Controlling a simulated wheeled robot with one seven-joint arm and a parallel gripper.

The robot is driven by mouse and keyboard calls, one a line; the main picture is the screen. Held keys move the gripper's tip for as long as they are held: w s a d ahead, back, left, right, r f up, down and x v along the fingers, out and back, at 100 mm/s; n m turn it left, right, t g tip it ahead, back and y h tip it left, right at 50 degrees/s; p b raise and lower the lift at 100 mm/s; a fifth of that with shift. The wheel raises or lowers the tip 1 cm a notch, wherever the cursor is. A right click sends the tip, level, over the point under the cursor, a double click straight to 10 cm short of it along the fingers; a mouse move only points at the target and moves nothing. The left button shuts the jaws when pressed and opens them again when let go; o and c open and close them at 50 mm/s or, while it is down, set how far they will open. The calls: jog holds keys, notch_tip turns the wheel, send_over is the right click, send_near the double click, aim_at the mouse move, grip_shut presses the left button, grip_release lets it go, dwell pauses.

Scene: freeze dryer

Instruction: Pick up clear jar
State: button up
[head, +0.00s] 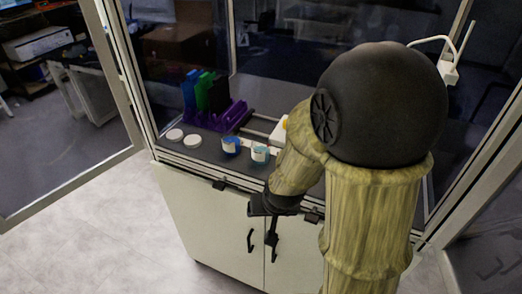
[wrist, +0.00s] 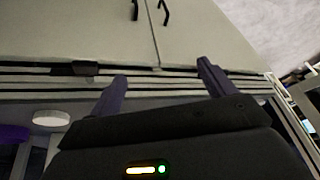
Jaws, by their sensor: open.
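Two small jars stand on the work surface inside the glass enclosure in the head view. The left one (head: 231,145) has a deep blue band. The right one (head: 260,154) looks paler and teal, with a white label. I cannot tell surely which is the clear jar. My gripper (head: 264,208) is in front of the cabinet, outside and below the surface edge, apart from both jars. In the wrist view my gripper (wrist: 162,76) is open and empty, its fingers spread before the cabinet front. The wrist view does not clearly show either jar.
Two white lids (head: 183,138) lie left of the jars; one shows in the wrist view (wrist: 50,117). A purple rack (head: 222,115) with blue and green items stands behind. The white cabinet (head: 205,210) has dark handles. A glass door (head: 65,110) stands open at left.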

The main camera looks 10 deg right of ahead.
jog(key=w+a+f+m+t+h+p, duration=0.1)
jog(key=w+f+m+t+h+p, duration=0.2)
jog(key=w, duration=0.4)
jog(key=r+t+h, duration=0.1)
jog(key=t, duration=0.2)
jog(key=a+r+t+h, duration=0.1)
jog(key=t, duration=0.2)
jog(key=r+n+t+p, duration=0.1)
jog(key=t, duration=0.2)
jog(key=shift+w+a+r+h, duration=0.25)
jog(key=shift+r+h, duration=0.1)
jog(key=shift+h, duration=0.05)
jog(key=b+x, duration=0.3)
jog(key=b, duration=0.1)
jog(key=shift+w+f, duration=0.2)
jog(key=shift+w, duration=0.05)
jog(key=b, duration=0.3)
jog(key=shift+w+d, duration=0.1)
jog(key=shift+w, duration=0.3)
jog(key=b, duration=0.3)
jog(key=shift+w+d, duration=0.2)
jog(key=shift+w, duration=0.05)
